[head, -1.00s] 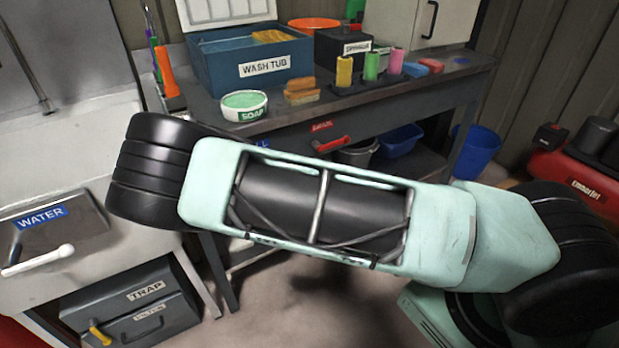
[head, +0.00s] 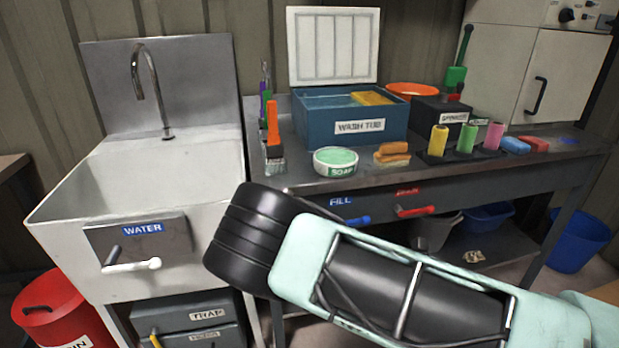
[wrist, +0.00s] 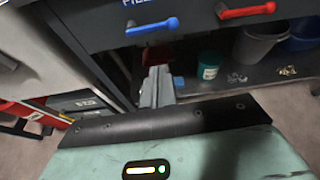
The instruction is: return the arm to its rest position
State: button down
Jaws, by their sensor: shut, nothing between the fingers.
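My arm's mint-green and black link crosses the lower right of the head view, in front of the bench; the gripper itself is out of that view. In the wrist view my gripper (wrist: 158,88) shows beyond the dark edge of my wrist, its grey fingers together with nothing between them. It points toward the space under the bench, below the blue FILL handle (wrist: 152,27) and left of the red handle (wrist: 246,11). It appears apart from both handles.
The bench (head: 300,185) carries a wash tub (head: 350,128), soap (head: 336,162), sponges (head: 392,154) and coloured rollers (head: 466,140). A sink (head: 150,180) with a WATER lever (head: 132,265) stands left. A red bin (head: 62,310) is at lower left. Buckets (head: 436,230) sit under the bench.

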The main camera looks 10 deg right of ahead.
jog(key=s+a+r+m+g+y+p, duration=0.1)
jog(key=s+a+r+m+g, duration=0.1)
jog(key=s+a+m+g, duration=0.6)
jog(key=s+a+r+m+g+p, duration=0.15)
jog(key=a+m, duration=0.35)
jog(key=m, duration=0.8)
jog(key=s+a+r+m+g, duration=0.1)
jog(key=s+r+m+g, duration=0.1)
jog(key=s+r+m, duration=0.2)
jog(key=s+a+r+m+g+p, duration=0.1)
jog(key=s+r+m+g, duration=0.1)
jog(key=s+r, duration=0.9)
notch_tip(320, 180, up, 3)
jog(key=shift+a+r+m+g, duration=0.1)
jog(key=shift+a+m+g, duration=0.25)
jog(key=shift+m, duration=0.55)
